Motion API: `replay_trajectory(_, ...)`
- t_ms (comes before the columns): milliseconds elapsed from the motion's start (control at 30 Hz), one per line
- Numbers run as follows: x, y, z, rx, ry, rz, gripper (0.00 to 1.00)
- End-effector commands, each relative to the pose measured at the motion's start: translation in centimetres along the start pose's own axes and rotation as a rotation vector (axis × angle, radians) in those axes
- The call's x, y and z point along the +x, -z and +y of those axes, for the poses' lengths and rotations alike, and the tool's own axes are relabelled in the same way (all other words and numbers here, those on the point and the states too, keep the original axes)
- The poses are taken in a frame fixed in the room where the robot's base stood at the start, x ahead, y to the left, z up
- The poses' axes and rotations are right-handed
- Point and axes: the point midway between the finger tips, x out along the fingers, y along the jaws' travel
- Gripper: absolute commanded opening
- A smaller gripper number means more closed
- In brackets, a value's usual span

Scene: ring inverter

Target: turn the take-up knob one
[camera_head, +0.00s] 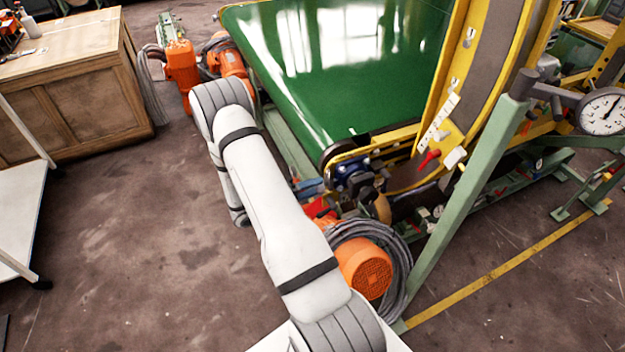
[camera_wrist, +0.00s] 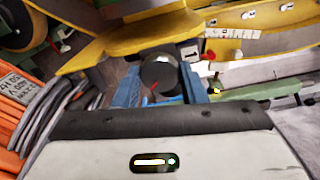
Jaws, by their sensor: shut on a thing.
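The take-up knob (camera_wrist: 160,72) is a dark round knob with a red pointer line on its face, seen in the wrist view. My gripper (camera_wrist: 160,86) has blue fingers, one at each side of the knob, and is shut on it. The red line points to the lower left of the knob's face. In the head view my arm bends over beside the green belt (camera_head: 330,60); I cannot clearly make out the knob there among the dark parts at the belt's near corner.
An orange motor (camera_head: 365,268) with coiled grey cable (camera_head: 402,262) stands close by the near corner. A yellow frame with a white scale (camera_head: 438,122) and a red lever (camera_head: 429,159) is right of it. A green post (camera_head: 470,190) slants up nearby.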

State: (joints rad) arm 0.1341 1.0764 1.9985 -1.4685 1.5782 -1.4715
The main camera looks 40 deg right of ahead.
Motion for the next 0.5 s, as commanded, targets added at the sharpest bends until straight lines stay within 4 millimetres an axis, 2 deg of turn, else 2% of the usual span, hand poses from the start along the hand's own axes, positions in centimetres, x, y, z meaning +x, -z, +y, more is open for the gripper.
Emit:
replay_trajectory(200,-0.1,-0.05,-0.2,-0.19,-0.002,-0.002,0.15)
replay_trajectory(500,-0.11,-0.05,-0.02,-0.376,-0.002,-0.003,0.15)
